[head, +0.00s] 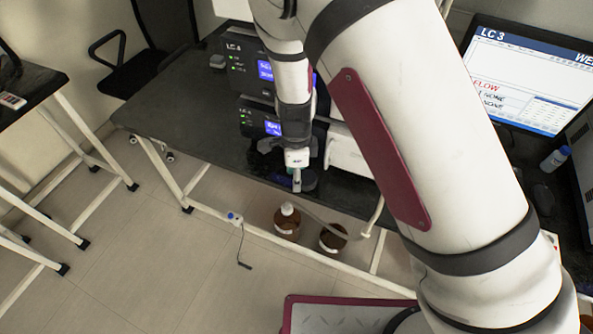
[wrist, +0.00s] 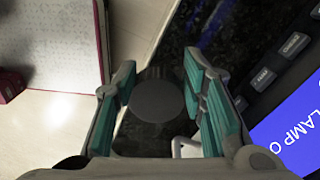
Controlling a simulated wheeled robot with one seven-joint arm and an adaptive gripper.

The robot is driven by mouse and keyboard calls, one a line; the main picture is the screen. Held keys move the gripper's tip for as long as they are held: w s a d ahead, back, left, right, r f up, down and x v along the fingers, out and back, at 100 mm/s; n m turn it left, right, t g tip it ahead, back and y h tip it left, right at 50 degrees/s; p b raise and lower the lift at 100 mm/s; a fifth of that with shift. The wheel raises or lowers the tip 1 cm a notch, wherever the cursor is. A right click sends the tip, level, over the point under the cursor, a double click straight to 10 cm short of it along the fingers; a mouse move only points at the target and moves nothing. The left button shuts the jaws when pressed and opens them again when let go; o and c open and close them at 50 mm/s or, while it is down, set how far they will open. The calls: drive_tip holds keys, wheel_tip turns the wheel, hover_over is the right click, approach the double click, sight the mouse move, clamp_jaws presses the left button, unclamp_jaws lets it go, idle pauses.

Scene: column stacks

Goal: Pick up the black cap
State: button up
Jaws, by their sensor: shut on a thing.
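The black cap (wrist: 157,101) is a dark round disc in the wrist view, between the two teal-padded fingers of my gripper (wrist: 158,78). My gripper is shut on it. In the head view my gripper (head: 297,181) is at the front edge of the dark bench, below the stacked instruments. The cap cannot be made out clearly there. A dark round shape lies just beside the fingers on the bench.
The stacked LC instruments (head: 247,73) stand close behind my gripper, with a lit panel (wrist: 298,135) at right in the wrist view. Brown bottles (head: 287,221) stand below the bench edge. The dark bench (head: 185,110) is clear to the left. A monitor (head: 530,75) stands at right.

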drive_tip(key=s+r, duration=0.1)
drive_tip(key=s, duration=1.2)
drive_tip(key=shift+s+d+r, duration=0.15)
drive_tip(key=shift+s+d, duration=0.1)
drive_tip(key=shift+d, duration=0.2)
